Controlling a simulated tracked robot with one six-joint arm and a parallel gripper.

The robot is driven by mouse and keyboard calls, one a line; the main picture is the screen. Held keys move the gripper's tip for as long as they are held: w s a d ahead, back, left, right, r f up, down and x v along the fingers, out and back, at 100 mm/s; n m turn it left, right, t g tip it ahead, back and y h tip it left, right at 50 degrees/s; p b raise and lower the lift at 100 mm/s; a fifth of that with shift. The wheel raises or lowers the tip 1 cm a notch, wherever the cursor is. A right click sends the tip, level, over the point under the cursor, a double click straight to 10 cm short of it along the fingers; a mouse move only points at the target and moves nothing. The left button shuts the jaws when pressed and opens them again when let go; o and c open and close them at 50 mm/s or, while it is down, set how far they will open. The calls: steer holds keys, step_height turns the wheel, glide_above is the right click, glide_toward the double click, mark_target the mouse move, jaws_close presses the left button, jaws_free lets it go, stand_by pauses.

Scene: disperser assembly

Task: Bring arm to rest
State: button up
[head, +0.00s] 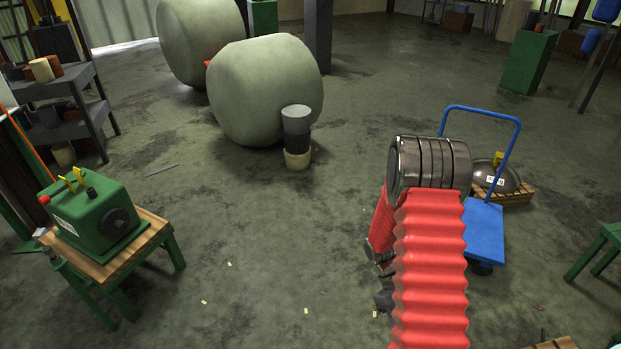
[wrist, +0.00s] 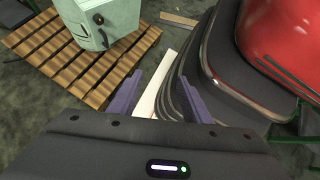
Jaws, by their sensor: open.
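My gripper (wrist: 161,78) shows in the wrist view as two purple fingers spread apart. It is open, and I see nothing held between the fingers. A pale cream strip and a dark ribbed surface lie behind the gap, and I cannot tell how far off they are. In the head view my arm, with red bellows and a dark metal joint, rises at right of centre. The gripper itself is hidden there.
In the wrist view a pale green box (wrist: 100,20) sits on wooden slats (wrist: 35,45). In the head view a green machine (head: 97,217) stands on a wooden-topped table (head: 150,232) at left. A blue cart (head: 484,232) is beside my arm. Open floor lies at centre.

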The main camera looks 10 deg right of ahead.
steer(key=w+a+r+m+t+y, duration=0.1)
steer(key=w+a+r+m+t, duration=0.2)
steer(key=a+r, duration=0.5)
steer(key=w+a+r+m+t, duration=0.1)
steer(key=a+r+m+t, duration=0.2)
steer(key=r, duration=0.8)
steer(key=s+a+r+t, duration=0.2)
steer(key=a+r+t, duration=0.2)
steer(key=r, duration=0.5)
steer(key=s+a+r+n+t+y, duration=0.1)
steer(key=s+a+r+t, duration=0.1)
steer(key=a+r+t, duration=0.3)
step_height(320, 180, up, 4)
steer(key=shift+s+a+f, duration=0.1)
steer(key=shift+s+a, duration=0.05)
steer(key=shift+a, duration=0.1)
steer(key=shift+c, duration=0.4)
